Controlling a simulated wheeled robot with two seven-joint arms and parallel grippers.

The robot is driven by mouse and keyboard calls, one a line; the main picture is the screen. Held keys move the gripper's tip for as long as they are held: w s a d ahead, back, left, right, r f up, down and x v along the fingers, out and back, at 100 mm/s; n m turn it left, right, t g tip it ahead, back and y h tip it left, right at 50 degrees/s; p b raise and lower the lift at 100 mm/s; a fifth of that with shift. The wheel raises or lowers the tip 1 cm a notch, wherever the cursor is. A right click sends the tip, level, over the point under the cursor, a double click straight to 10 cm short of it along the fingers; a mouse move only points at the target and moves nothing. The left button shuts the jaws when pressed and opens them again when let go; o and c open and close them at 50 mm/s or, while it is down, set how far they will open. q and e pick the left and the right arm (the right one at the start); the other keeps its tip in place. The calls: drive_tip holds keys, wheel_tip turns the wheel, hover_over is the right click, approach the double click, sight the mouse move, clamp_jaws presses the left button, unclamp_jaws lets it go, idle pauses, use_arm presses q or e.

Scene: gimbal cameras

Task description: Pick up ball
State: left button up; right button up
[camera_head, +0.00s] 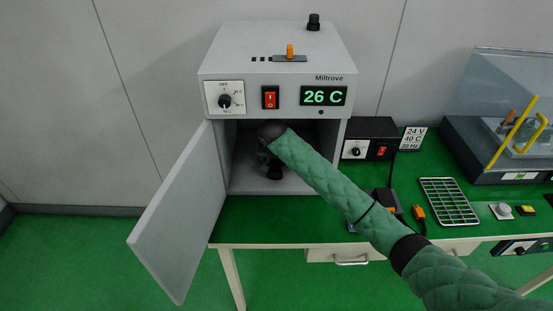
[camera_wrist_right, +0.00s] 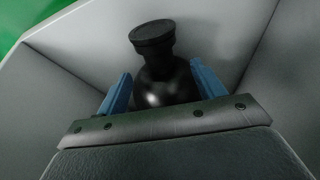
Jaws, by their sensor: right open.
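My right gripper (camera_wrist_right: 160,85) reaches into the open grey oven-like box (camera_head: 265,62). In the right wrist view its two blue fingers stand apart, one on each side of a glossy black rounded object (camera_wrist_right: 160,92) with a ridged cap on a short neck. It looks more like a small flask than a plain ball. I cannot tell whether the fingers touch it, and the gripper body hides its lower part. My left gripper is out of view. I see no other ball.
The box's door (camera_head: 180,215) hangs open to the left. The box walls are close around my gripper. On the green table (camera_head: 300,222) to the right are a black control unit (camera_head: 370,140), a wire rack (camera_head: 447,201) and a clear-covered machine (camera_head: 510,110).

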sight(276, 163)
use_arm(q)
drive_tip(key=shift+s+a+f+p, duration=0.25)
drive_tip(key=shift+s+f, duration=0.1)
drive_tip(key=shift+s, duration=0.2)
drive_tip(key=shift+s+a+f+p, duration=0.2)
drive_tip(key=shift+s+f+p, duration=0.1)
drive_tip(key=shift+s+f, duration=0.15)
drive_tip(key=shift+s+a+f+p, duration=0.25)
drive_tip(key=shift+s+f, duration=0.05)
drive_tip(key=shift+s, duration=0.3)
use_arm(e)
drive_tip(key=shift+x, duration=2.5)
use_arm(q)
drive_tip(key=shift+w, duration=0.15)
use_arm(e)
drive_tip(key=c, duration=1.4)
